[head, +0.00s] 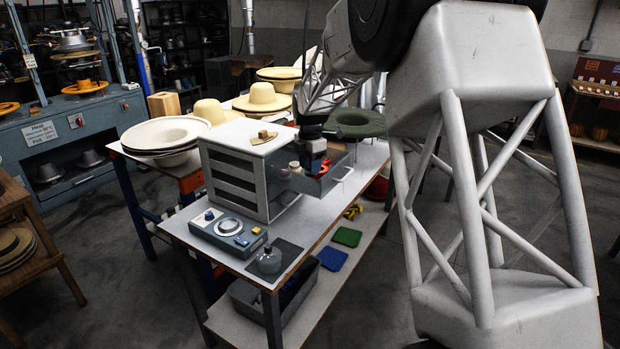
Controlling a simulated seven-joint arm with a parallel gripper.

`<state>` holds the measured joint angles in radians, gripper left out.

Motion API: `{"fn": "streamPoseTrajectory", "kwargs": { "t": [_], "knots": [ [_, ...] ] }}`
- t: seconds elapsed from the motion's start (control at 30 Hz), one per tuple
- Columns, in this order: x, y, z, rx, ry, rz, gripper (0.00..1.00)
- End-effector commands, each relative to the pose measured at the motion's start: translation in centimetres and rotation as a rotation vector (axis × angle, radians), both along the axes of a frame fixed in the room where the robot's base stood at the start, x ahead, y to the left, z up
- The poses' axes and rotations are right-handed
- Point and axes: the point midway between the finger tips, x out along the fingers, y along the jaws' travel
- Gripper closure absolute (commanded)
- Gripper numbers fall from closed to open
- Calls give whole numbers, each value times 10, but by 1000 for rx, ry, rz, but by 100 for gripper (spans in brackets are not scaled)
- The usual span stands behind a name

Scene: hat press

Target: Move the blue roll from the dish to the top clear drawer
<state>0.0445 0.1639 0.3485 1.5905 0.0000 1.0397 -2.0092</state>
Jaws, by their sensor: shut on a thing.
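A white cabinet (233,178) with dark slots stands on the table. Its top clear drawer (338,177) is pulled out to the right, and small items, including a pale spool (294,167), show at it. My gripper (319,168) points down at the open drawer, its fingertips at about the drawer's rim. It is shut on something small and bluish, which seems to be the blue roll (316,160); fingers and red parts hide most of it. I cannot tell whether it touches the drawer floor. A round silver dish (228,227) sits on a blue-grey device in front of the cabinet.
A wooden piece (264,137) lies on the cabinet top. A green hat (355,122) and straw hats (262,98) are behind. Green and blue trays lie on the lower shelf.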

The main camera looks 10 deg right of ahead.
Motion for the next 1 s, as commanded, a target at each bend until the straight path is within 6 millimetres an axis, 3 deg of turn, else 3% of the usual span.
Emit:
{"fn": "streamPoseTrajectory", "kwargs": {
  "t": [0.53, 0.83, 1.0],
  "knots": [
    [0, 0, -13, 0, 0, 0, 80],
    [0, 0, -43, 0, 1, 0, 80],
    [0, 0, -48, -1, -1, 0, 80]
  ]
}}
